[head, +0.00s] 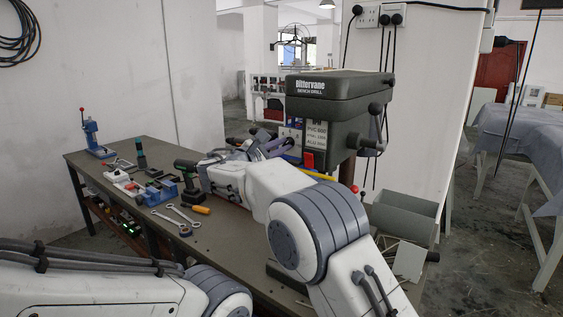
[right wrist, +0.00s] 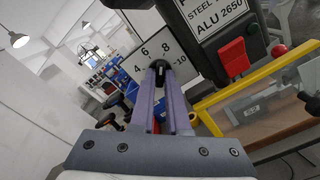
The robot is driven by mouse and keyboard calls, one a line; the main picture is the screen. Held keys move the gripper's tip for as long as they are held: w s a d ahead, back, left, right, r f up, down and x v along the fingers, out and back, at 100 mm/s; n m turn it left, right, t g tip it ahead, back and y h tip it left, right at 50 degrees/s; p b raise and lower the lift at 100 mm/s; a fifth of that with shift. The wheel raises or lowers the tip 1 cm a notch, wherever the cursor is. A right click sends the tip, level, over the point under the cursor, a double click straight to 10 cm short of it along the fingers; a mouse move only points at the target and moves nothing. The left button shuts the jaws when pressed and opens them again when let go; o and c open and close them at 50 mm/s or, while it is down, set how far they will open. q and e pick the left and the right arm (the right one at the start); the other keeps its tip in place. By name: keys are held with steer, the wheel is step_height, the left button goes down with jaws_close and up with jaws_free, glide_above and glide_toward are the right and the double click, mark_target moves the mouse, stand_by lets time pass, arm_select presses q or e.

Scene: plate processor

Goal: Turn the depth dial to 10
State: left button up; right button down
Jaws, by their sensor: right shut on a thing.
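The bench drill (head: 335,100) stands at the far right end of the workbench. In the right wrist view its white dial plate (right wrist: 141,69) shows the numbers 4, 6, 8 and 10. The dark knob of the depth dial (right wrist: 158,65) sits on this plate, below the 6 and 8. My right gripper (right wrist: 162,78) has its purple fingers shut on the knob and hides part of it, so I cannot tell the exact setting. In the head view the right gripper (head: 270,147) is at the drill's left side. My left gripper is out of view.
A red switch (right wrist: 234,57) and a yellow bar (right wrist: 260,80) are right of the dial. A grey bin (head: 405,215) is at right.

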steer(key=shift+a+f+m+b, duration=0.1)
steer(key=shift+f+m+b, duration=0.05)
steer(key=shift+m+b, duration=4.85)
steer(key=shift+m+p, duration=0.6)
steer(key=shift+m, duration=0.3)
steer(key=c, duration=0.9)
jaws_free()
steer(key=b+v, duration=0.1)
steer(key=v, duration=0.9)
steer(key=shift+s+b, duration=0.25)
steer(key=shift+b, duration=0.15)
steer(key=shift+a, duration=0.1)
